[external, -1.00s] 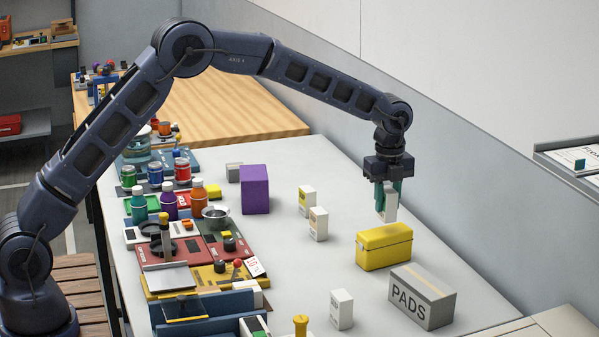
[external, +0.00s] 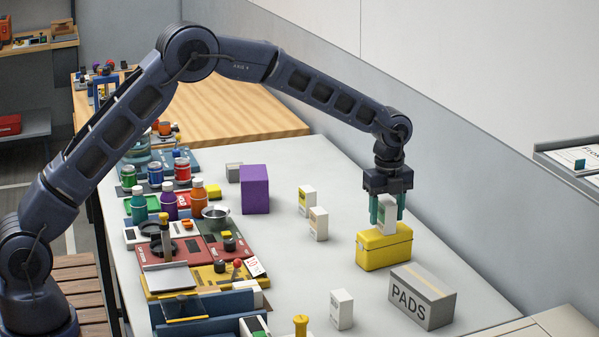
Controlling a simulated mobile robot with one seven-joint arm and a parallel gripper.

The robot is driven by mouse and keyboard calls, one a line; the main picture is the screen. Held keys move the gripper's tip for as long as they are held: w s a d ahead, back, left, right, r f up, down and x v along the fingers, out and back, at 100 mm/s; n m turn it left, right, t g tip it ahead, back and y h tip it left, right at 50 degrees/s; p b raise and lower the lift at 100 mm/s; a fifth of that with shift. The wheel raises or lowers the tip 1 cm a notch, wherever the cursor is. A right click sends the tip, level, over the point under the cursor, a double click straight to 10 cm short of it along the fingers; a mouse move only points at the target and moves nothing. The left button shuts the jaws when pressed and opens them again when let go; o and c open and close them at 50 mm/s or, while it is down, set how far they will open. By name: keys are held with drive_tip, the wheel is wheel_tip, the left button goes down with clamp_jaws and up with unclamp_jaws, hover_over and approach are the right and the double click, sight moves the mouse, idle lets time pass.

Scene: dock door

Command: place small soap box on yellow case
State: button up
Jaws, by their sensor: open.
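A small white box (external: 388,217) with a greenish label, which I take for the soap box, stands upright on the lid of the yellow case (external: 384,254). My gripper (external: 387,213) points straight down over the case, with its green fingers open on either side of the box. The fingers hide part of the box's sides. The yellow case sits shut on the light table toward its right side.
A grey PADS box (external: 422,298) stands just in front of the case. Similar white boxes stand at left (external: 318,224) and in front (external: 341,310). A purple block (external: 254,190) is farther back. Bottles and trays crowd the left side.

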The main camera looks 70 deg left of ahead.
sight(387, 202)
wheel_tip(387, 202, up, 12)
drive_tip(key=shift+r, duration=0.1)
drive_tip(key=s+d+r+n+t, duration=0.1)
drive_tip(key=s+r+n, duration=0.2)
drive_tip(key=s+r, duration=0.5)
drive_tip(key=s+d+r+n+t, duration=0.1)
drive_tip(key=s+d+r+n, duration=0.2)
drive_tip(key=s, duration=1)
drive_tip(key=s+r+n, duration=0.3)
drive_tip(key=s+r, duration=0.4)
drive_tip(key=s, duration=0.3)
drive_tip(key=s+f+n+t, duration=0.1)
drive_tip(key=s+f+n, duration=0.1)
drive_tip(key=s, duration=0.8)
drive_tip(key=s+f+n, duration=0.3)
drive_tip(key=s+n, duration=0.1)
drive_tip(key=s, duration=0.6)
drive_tip(key=s+f+n+t, duration=0.1)
drive_tip(key=s+f+n, duration=0.1)
drive_tip(key=s, duration=0.8)
drive_tip(key=shift+s+d+f+n+t, duration=0.15)
drive_tip(key=shift+d+f+n+t, duration=0.15)
drive_tip(key=shift+d+n, duration=0.2)
